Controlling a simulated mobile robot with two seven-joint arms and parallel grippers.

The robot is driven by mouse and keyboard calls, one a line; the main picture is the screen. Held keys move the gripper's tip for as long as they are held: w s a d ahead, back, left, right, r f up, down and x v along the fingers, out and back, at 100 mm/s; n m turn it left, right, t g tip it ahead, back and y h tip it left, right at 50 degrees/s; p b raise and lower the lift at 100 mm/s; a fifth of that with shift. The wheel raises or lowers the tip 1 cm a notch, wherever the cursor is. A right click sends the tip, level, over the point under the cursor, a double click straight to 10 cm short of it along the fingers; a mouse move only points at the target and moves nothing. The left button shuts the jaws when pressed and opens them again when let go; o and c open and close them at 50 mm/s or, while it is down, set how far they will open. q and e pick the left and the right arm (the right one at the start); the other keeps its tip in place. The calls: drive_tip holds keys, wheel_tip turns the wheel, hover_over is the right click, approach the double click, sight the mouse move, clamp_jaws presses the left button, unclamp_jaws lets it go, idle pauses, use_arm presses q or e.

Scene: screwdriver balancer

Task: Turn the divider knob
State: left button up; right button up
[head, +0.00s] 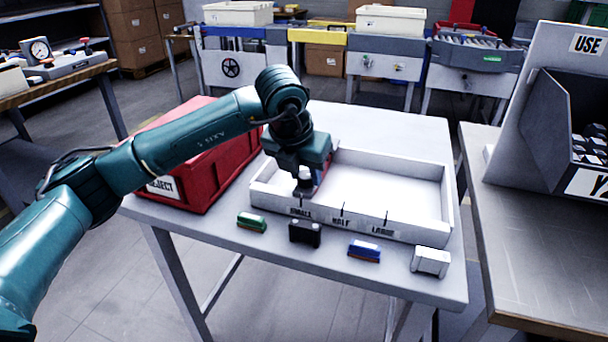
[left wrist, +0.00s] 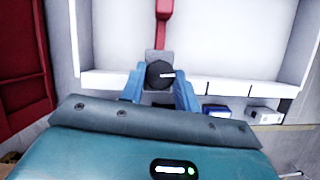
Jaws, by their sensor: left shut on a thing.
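The white tray (head: 400,185) stands on the table, with SMALL, HALF and LARGE labels on its front wall. My left gripper (head: 304,188) points down at the front wall, above the SMALL label (head: 300,212). In the left wrist view, its blue fingers (left wrist: 160,88) are shut on the round dark divider knob (left wrist: 157,75), one on each side. The knob's white pointer mark points right in that view. A grey block sits behind the knob, and a red bar (left wrist: 163,22), seemingly the divider, runs back into the tray. In the head view my gripper mostly hides the knob.
A red REJECT bin (head: 205,155) stands left of the tray, close under my arm. A green block (head: 251,222), a black block (head: 305,233), a blue block (head: 364,251) and a white block (head: 430,261) lie along the table's front edge.

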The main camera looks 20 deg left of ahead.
use_arm(q)
drive_tip(key=shift+n, duration=0.3)
drive_tip(key=shift+n+y, duration=0.3)
drive_tip(key=shift+n, duration=0.1)
drive_tip(key=o, duration=1)
drive_tip(key=shift+c, duration=0.2)
